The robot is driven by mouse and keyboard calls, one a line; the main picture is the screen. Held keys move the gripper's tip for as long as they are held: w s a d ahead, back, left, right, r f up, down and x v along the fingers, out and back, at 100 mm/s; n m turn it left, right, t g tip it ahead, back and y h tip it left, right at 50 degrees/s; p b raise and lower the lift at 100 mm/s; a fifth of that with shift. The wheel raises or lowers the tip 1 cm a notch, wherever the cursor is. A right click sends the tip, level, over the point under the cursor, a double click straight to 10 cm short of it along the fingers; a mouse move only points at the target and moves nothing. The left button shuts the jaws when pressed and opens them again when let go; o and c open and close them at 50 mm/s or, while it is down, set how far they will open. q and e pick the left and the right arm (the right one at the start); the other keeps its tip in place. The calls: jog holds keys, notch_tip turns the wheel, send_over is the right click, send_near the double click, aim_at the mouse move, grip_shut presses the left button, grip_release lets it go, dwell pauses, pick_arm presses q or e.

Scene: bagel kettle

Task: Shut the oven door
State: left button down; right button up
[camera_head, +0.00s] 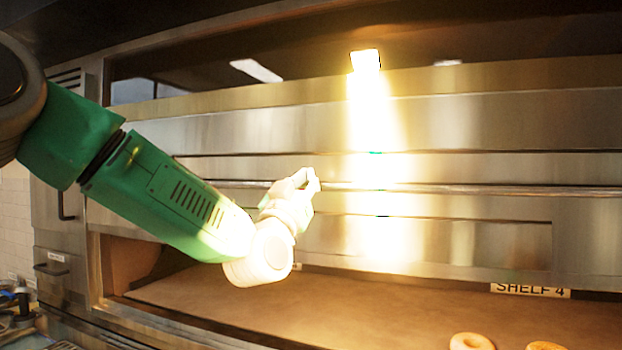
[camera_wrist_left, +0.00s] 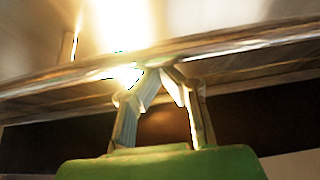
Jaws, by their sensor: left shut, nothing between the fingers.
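The steel oven door (camera_head: 470,238) spans the oven front in the head view, with a long horizontal handle bar (camera_head: 480,190) across it. Below the door's lower edge the oven is open and its deck (camera_head: 390,310) shows. My left gripper (camera_head: 312,180) is shut and empty, with its fingertips at the bar toward the left part of the door. In the left wrist view the fingertips (camera_wrist_left: 160,74) meet at the lower edge of the bar (camera_wrist_left: 235,52); I cannot tell if they touch it. My right gripper is out of view.
Bagels (camera_head: 472,341) lie on the deck at the lower right, near a "SHELF 4" label (camera_head: 530,290). A bright glare (camera_head: 375,130) washes out the middle of the oven front. A side panel with a dark handle (camera_head: 64,200) stands at the left.

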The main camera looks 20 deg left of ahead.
pick_arm(q)
notch_tip(320, 180, down, 27)
jog(key=b, duration=2.1)
jog(key=shift+d+b, duration=0.3)
jog(key=shift+d, duration=0.15)
